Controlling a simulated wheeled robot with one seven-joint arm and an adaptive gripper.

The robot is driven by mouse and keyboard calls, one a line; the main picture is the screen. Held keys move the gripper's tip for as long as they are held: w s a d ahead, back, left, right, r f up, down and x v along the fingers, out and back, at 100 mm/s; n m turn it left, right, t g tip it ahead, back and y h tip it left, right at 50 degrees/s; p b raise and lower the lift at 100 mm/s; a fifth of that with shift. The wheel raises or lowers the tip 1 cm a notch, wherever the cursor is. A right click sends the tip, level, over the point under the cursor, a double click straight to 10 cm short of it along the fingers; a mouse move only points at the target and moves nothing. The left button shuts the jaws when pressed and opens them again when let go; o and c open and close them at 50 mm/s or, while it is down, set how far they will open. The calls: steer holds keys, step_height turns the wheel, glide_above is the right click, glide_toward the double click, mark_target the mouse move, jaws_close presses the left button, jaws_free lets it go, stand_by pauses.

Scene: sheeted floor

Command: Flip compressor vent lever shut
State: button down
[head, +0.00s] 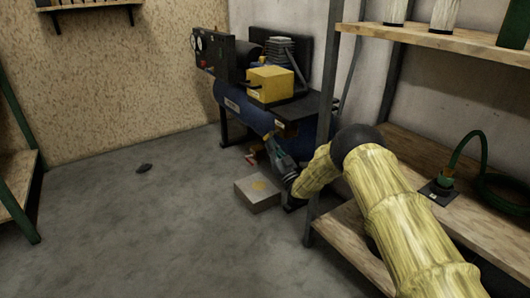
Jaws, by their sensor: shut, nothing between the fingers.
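The compressor stands against the back wall, with a blue tank (229,98) and a yellow box (270,83) on top. A small red part (250,158) shows low under the tank, just left of my gripper; it may be the vent lever, but it is too small to tell its position. My gripper (270,143) is shut and empty, pointing up and left beneath the tank's right end. I cannot tell whether it touches anything. My yellow-sleeved arm comes in from the lower right.
A pale box (258,193) stands on the floor just below my gripper. A wooden shelf unit (412,146) with a green hose (481,150) is close on the right.

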mark_target(266, 139)
steer(key=shift+w+a+r+t+y+b, duration=0.15)
steer(key=shift+w+a+r+t+b, duration=0.15)
steer(key=shift+w, duration=0.2)
steer(key=shift+w+a+r+t+y+b, duration=0.1)
steer(key=shift+w+a+r+t+b, duration=0.05)
steer(key=shift+w+a, duration=0.3)
steer(key=shift+w+a+r+t+y+b, duration=0.15)
steer(key=shift+w+a+r+t+b, duration=0.1)
steer(key=shift+w, duration=0.3)
steer(key=shift+w+a+r, duration=0.15)
steer(key=shift+w+r, duration=0.2)
steer(key=shift+r, duration=0.2)
steer(key=shift+f, duration=0.1)
step_height(266, 139, down, 15)
steer(key=b, duration=0.1)
stand_by(0.9)
